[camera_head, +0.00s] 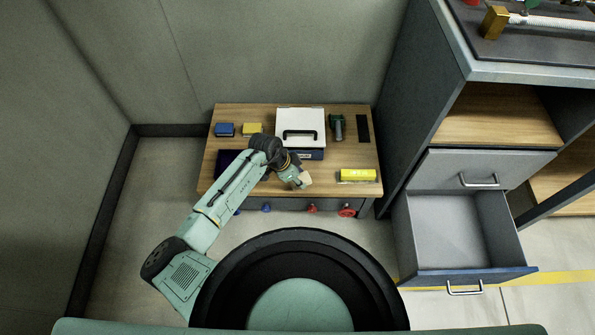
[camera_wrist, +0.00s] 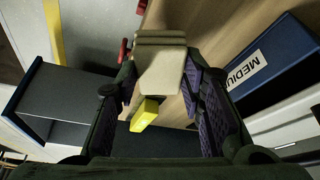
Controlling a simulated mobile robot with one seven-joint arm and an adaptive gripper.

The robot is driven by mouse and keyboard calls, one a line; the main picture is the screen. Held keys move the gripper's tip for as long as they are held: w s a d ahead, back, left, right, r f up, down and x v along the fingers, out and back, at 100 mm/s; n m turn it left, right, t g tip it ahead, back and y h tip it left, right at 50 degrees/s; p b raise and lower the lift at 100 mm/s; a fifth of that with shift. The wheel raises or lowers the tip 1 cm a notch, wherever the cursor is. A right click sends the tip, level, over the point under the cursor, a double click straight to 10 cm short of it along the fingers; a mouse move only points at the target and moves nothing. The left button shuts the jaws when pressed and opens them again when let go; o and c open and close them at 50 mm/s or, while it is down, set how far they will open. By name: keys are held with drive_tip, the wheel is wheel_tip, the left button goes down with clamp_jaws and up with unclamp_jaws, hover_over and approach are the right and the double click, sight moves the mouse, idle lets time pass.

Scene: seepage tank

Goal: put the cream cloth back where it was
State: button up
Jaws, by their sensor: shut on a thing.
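The cream cloth (camera_head: 306,179) is a small folded piece at the tip of my gripper (camera_head: 299,179), above the front part of the wooden table. In the wrist view the cloth (camera_wrist: 160,66) sits between the two fingers of my gripper (camera_wrist: 160,84), which is shut on it. The cloth appears held clear of the tabletop, though the exact gap is hard to tell. Part of the cloth is hidden by the fingers in the head view.
An empty open drawer (camera_head: 450,232) juts out at right. Bare wood lies around the gripper.

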drive_tip(key=w, duration=0.3)
drive_tip(key=shift+w+a+f, duration=0.1)
drive_tip(key=shift+w+f, duration=0.05)
drive_tip(key=shift+w, duration=0.15)
drive_tip(key=shift+w+f, duration=0.1)
drive_tip(key=shift+f, duration=1.65)
drive_tip(key=shift+f, duration=0.1)
drive_tip(key=o, duration=1)
drive_tip(key=v, duration=1.2)
